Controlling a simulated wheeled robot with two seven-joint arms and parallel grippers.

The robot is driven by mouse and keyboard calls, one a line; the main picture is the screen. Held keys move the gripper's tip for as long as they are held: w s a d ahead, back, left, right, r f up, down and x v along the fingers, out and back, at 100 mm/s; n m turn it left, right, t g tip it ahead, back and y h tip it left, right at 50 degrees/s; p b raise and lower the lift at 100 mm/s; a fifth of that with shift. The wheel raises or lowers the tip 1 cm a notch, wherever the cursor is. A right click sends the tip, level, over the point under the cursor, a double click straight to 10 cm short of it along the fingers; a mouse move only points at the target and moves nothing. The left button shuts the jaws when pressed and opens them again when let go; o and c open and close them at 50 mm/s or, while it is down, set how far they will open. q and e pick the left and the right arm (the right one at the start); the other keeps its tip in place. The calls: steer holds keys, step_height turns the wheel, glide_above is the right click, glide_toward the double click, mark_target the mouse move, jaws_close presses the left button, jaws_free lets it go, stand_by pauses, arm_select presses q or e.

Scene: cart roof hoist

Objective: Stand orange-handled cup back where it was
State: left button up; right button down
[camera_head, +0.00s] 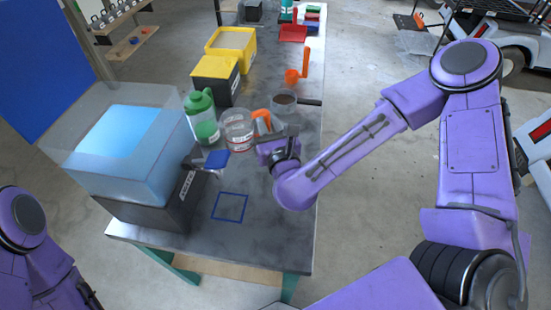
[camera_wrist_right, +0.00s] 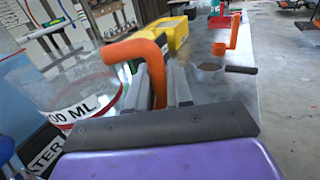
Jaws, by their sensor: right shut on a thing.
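The orange-handled cup (camera_head: 237,131) is clear, with a white label and a red line, in the middle of the bench beside the green bottle. It also shows at the left of the right wrist view (camera_wrist_right: 75,85), its label partly cut off. Its orange handle (camera_wrist_right: 140,48) runs down between the fingers of my right gripper (camera_head: 268,133), which is shut on it. The cup looks about upright; I cannot tell whether its base touches the bench. A blue square outline (camera_head: 230,207) lies empty on the bench front. Only part of my left arm shows; its gripper is out of view.
A clear water tank (camera_head: 120,140) on a dark base, with a blue-handled tap (camera_head: 216,159), stands left. A green bottle (camera_head: 202,117), yellow bins (camera_head: 217,78), a small pan (camera_head: 284,100) and an orange scoop (camera_head: 293,75) stand farther back. The bench front is clear.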

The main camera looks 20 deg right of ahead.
steer(key=s+d+f+m+g+h+b, duration=0.25)
steer(key=s+m+g+h+b, duration=0.35)
steer(key=s+h, duration=0.55)
steer(key=shift+m+t+y, duration=0.45)
steer(key=shift+m+t, duration=0.05)
steer(key=shift+m, duration=0.2)
steer(key=w+d+f+b, duration=0.2)
steer(key=w+f, duration=0.1)
steer(key=w, duration=0.1)
steer(key=w+d+f+b, duration=0.2)
steer(key=w+d+f, duration=0.1)
steer(key=w, duration=0.1)
steer(key=w+d+f+b, duration=0.1)
steer(key=w+d+f, duration=0.1)
steer(key=w+f, duration=0.1)
steer(key=shift+w+d+f+b, duration=0.1)
steer(key=shift+w+d+b, duration=0.25)
steer(key=shift+w+b, duration=0.05)
step_height(320, 180, down, 3)
steer(key=shift+r, duration=0.15)
steer(key=shift+w+f, duration=0.1)
steer(key=shift+f, duration=0.15)
steer(key=shift+f, duration=0.1)
